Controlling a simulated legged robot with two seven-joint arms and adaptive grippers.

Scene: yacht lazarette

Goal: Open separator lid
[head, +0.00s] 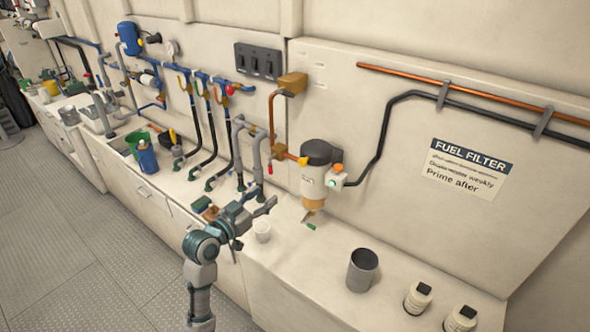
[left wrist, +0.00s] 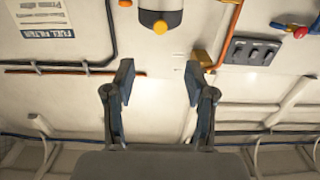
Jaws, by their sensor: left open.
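The separator (head: 312,182) is a white cylinder on the wall behind the counter, with an amber bowl below and a dark lid (head: 320,153) on top. The lid looks shut. In the left wrist view, which is upside down, the dark lid (left wrist: 160,19) shows at the top centre with a yellow-orange part on it. My left gripper (head: 264,206) is open and empty, left of the separator and apart from it. Its two spread fingers (left wrist: 158,82) show in the left wrist view with bare wall between them. My right gripper is not in view.
A grey cup (head: 362,270) and two white bottles (head: 417,298) stand on the counter to the right. Pipes and hoses (head: 205,120) crowd the wall at left. A green-handled tool (head: 310,226) lies below the separator.

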